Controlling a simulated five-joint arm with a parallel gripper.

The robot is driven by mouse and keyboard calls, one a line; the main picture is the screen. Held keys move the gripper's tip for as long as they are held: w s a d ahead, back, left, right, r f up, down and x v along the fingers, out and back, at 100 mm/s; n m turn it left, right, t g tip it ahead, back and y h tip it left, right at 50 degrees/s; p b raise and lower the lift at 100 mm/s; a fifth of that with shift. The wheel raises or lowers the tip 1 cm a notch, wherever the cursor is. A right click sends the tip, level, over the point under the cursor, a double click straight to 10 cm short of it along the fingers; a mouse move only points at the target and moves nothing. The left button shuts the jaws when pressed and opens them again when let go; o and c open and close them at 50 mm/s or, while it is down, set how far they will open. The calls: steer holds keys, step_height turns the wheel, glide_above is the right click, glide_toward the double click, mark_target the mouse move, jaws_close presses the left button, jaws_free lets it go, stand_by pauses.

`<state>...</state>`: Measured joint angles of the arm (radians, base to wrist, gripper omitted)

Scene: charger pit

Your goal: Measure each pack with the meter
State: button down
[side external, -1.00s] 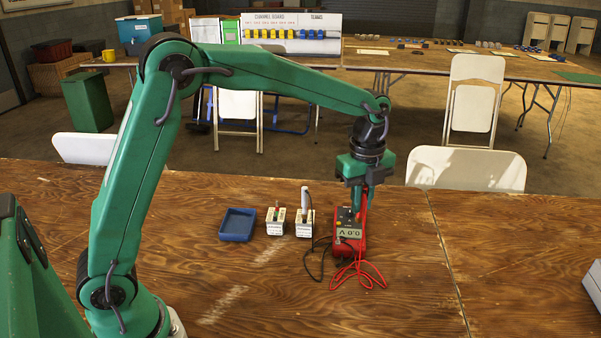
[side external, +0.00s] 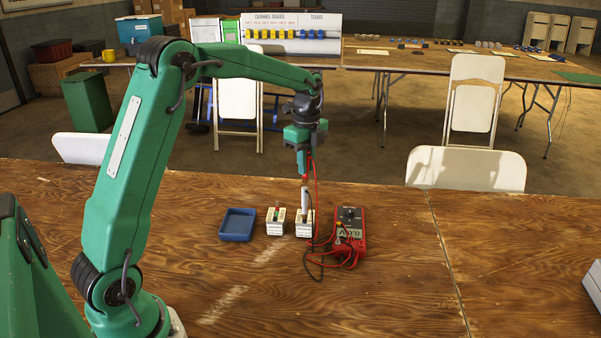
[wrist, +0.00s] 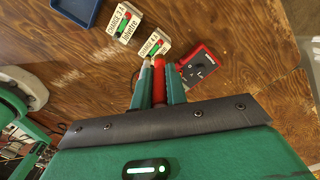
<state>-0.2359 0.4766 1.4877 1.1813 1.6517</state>
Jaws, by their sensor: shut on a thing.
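My gripper (side external: 303,165) is shut on the red probe (wrist: 159,68) and holds it upright over the right pack (side external: 305,225). Whether its tip touches the pack is hard to tell. A pale rod (side external: 304,200) stands at the right pack, beside the red probe in the wrist view. The left pack (side external: 275,224) stands just left, with red and green parts on top. The wrist view shows labels on the left pack (wrist: 122,22) and right pack (wrist: 153,45). The red meter (side external: 351,230) lies to the right, its display seeming to read 0.0 V.
An empty blue tray (side external: 237,224) sits left of the packs. Red and black leads (side external: 325,258) loop on the table between the right pack and the meter. A white chair (side external: 466,169) stands behind the far edge.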

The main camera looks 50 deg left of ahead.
mark_target(306, 178)
steer(key=shift+f, duration=0.1)
steer(key=shift+f, duration=2.85)
steer(key=shift+d+f, duration=0.15)
steer(key=shift+f, duration=0.8)
stand_by(1.5)
steer(key=c, duration=1)
jaws_free()
steer(key=shift+r, duration=3.75)
